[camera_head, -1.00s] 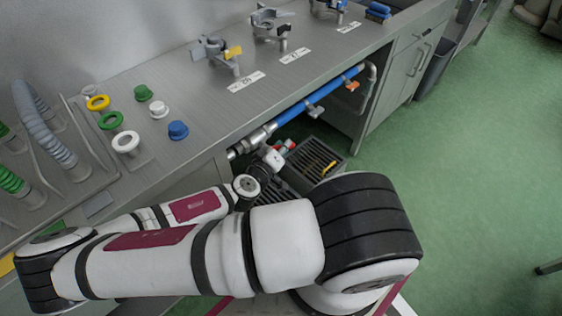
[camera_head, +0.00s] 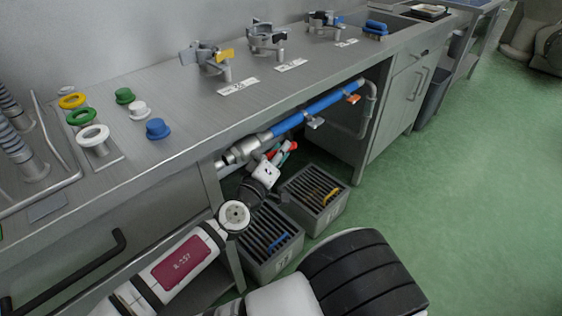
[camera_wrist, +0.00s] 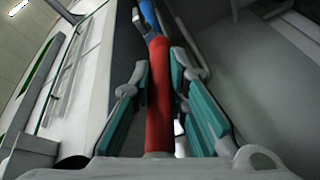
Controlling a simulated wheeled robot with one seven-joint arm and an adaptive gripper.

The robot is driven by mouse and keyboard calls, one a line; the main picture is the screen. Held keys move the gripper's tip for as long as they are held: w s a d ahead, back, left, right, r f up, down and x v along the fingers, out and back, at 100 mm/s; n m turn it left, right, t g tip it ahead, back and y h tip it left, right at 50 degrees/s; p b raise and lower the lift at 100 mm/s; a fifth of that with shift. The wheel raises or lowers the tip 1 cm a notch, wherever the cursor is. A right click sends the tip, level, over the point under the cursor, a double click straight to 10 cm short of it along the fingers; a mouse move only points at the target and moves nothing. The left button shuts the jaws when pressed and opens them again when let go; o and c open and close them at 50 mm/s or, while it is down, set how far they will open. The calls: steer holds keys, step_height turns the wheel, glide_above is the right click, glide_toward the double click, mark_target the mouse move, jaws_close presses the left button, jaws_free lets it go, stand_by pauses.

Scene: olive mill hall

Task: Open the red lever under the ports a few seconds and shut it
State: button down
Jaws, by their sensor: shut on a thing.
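The red lever (camera_wrist: 160,95) runs upright through the middle of the wrist view, between the teal pads of my gripper (camera_wrist: 165,98). My gripper is shut on it. In the head view the gripper (camera_head: 281,153) is under the bench, just below the blue pipe (camera_head: 320,106); a bit of red shows at its tip, and my wrist hides the rest of the lever. The three ports, clamp-like fittings, stand on the bench top: one with a yellow handle (camera_head: 210,58), a middle one (camera_head: 266,38) and a far one (camera_head: 325,20).
Two grey slatted crates stand on the floor below the pipe, one with a yellow item (camera_head: 345,210), one with a blue item (camera_head: 262,268). A grey lever (camera_head: 315,123) and an orange lever (camera_head: 352,99) hang from the pipe.

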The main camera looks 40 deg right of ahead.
steer(key=shift+w+r+b, duration=0.1)
steer(key=shift+r+b, duration=0.05)
steer(key=shift+b, duration=0.25)
steer(key=c, duration=1.6)
jaws_free()
steer(key=shift+o, duration=0.2)
steer(key=v, duration=0.7)
steer(key=shift+a+f, duration=0.2)
